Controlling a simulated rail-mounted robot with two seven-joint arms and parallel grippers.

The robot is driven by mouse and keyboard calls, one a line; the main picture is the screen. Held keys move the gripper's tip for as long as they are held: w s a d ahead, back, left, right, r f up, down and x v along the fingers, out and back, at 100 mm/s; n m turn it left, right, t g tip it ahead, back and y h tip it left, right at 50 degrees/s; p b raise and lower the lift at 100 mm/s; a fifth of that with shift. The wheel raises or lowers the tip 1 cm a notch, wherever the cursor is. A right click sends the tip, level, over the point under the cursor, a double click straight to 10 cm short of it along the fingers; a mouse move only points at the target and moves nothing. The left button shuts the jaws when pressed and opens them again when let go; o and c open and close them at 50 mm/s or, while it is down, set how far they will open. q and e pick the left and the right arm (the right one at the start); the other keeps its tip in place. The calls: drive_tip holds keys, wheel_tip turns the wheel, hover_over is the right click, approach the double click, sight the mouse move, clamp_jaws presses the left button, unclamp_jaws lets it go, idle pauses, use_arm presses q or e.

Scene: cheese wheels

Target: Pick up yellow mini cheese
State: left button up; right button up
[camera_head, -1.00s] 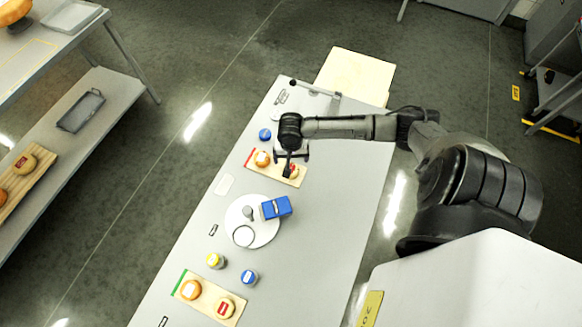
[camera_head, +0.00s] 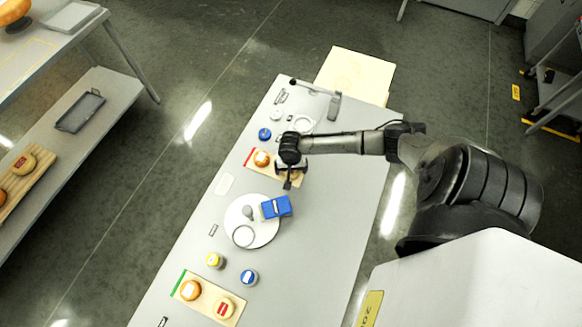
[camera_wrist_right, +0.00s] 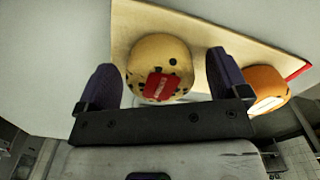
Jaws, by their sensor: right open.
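A small round yellow item with a white top (camera_head: 214,260) stands on the near part of the long grey table, away from my gripper. My right gripper (camera_head: 287,178) is over the far wooden board with the red edge. In the right wrist view its open fingers (camera_wrist_right: 162,60) stand either side of a yellow, dark-spotted cheese wheel with a red label (camera_wrist_right: 158,62). I cannot tell whether they touch it. In the head view my gripper mostly hides this wheel. My left gripper is not in view.
An orange cheese (camera_head: 261,158) sits beside the gripper, and a small blue item (camera_head: 264,134) is beyond it. A white round plate (camera_head: 236,226) carries a blue box (camera_head: 276,207). The near board (camera_head: 207,300) holds two cheeses, with another blue item (camera_head: 249,277) nearby.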

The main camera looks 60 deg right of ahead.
drive_tip(key=c, duration=1)
drive_tip(key=shift+c, duration=0.2)
drive_tip(key=shift+r, duration=0.1)
drive_tip(key=shift+r, duration=0.25)
wheel_tip(320, 180, up, 4)
drive_tip(key=shift+f, duration=0.15)
drive_tip(key=s+d+r+p, duration=0.1)
drive_tip(key=s+d+r, duration=0.3)
drive_tip(key=s, duration=0.6)
drive_tip(key=shift+s+d+r+p, duration=0.2)
drive_tip(key=shift+s+r+p, duration=0.15)
drive_tip(key=shift+r, duration=0.95)
